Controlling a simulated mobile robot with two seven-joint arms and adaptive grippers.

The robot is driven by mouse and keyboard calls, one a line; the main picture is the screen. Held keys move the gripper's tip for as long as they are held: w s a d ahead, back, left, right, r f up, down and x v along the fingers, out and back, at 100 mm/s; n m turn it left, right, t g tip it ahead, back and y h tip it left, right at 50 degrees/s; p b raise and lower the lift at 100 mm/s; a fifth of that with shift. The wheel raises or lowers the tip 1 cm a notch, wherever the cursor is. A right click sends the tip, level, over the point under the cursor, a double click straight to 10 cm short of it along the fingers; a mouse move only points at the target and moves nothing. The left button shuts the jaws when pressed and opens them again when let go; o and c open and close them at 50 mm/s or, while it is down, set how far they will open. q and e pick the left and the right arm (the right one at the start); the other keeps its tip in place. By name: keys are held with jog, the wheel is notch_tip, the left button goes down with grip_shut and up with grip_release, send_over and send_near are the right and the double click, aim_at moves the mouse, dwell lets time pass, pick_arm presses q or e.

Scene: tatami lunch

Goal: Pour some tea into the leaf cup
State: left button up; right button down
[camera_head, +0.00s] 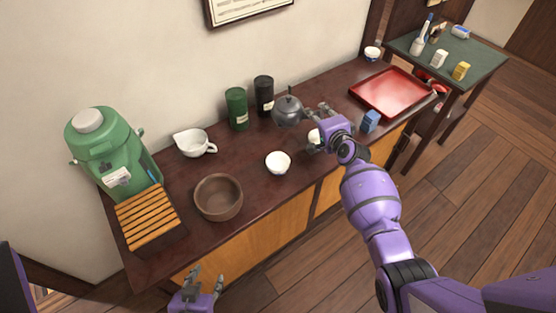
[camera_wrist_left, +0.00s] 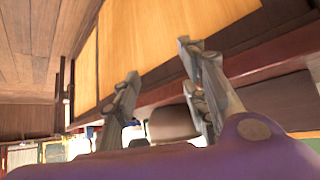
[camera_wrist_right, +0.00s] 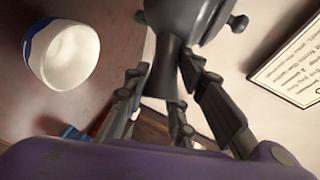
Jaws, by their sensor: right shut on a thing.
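A grey side-handled teapot (camera_head: 287,110) stands near the wall or just above the counter; I cannot tell which. My right gripper (camera_head: 318,113) is shut on its handle, which runs between the fingers in the right wrist view (camera_wrist_right: 163,78). A white cup (camera_head: 278,162) stands in front of the teapot, and another white cup (camera_head: 314,136) is partly hidden by my right gripper. The right wrist view shows a white cup with a blue outside (camera_wrist_right: 68,56). No leaf pattern is readable. My left gripper (camera_head: 206,278) is open and empty below the counter's front edge.
A green dispenser (camera_head: 90,155), slatted wooden tray (camera_head: 147,217), brown bowl (camera_head: 218,197), white pouring jug (camera_head: 191,143) and two canisters (camera_head: 237,110) stand left of the teapot. A blue box (camera_head: 370,121) and red tray (camera_head: 391,92) are at right.

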jog(key=shift+m+h, duration=0.5)
jog(key=shift+h, duration=0.1)
jog(key=d+f, duration=0.1)
jog(key=w+d+f, duration=0.2)
jog(key=d, duration=0.1)
jog(key=shift+f, duration=0.15)
